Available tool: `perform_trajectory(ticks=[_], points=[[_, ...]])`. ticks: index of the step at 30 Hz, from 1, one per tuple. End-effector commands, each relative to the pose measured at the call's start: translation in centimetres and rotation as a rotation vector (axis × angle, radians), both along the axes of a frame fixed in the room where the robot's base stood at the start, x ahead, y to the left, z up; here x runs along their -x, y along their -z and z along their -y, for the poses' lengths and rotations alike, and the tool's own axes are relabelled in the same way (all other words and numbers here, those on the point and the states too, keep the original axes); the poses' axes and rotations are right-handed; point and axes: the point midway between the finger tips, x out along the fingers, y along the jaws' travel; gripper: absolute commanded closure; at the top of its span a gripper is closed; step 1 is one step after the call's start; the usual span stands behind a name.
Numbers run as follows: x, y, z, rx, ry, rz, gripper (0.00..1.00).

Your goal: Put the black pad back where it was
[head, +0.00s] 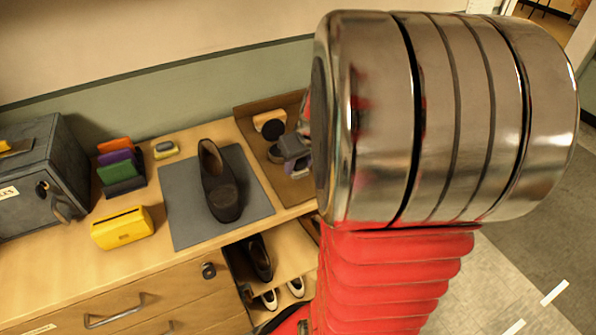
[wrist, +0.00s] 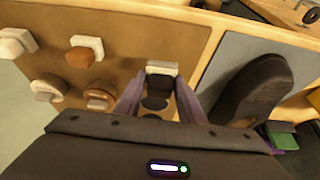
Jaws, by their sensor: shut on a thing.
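In the wrist view, my gripper (wrist: 157,98) is shut on a black pad (wrist: 155,87), with a finger on each side of it. A pale block (wrist: 162,68) shows at the pad's far end. The brown board (wrist: 140,38) lies below; I cannot tell whether the pad touches it. In the head view, my gripper (head: 292,154) is over the brown board (head: 243,112) at the counter's right end, partly hidden by my arm. A dark round piece (head: 273,130) by a light wooden block (head: 268,117) is just behind it.
Several brown and white blocks (wrist: 85,50) stand on the board at left in the wrist view. A black shoe (head: 219,185) lies on a grey mat (head: 180,215) beside the board. A yellow box (head: 122,228) and a dark cabinet (head: 40,180) are farther left.

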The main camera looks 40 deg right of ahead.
Motion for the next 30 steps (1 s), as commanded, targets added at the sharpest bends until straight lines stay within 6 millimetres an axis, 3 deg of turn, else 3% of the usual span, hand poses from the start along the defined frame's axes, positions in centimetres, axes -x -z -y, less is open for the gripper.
perform_trajectory(ticks=[5,12,24,25,30], points=[[0.1,0.7,0.0,-0.002,0.001,-0.003,0.83],[0.1,3.5,0.0,-0.001,0.001,-0.003,0.83],[0.1,3.9,0.1,0.0,0.002,-0.001,0.83],[0.1,3.9,0.1,0.0,0.002,-0.001,0.64],[0.1,3.9,0.1,0.0,0.002,-0.001,0.52]])
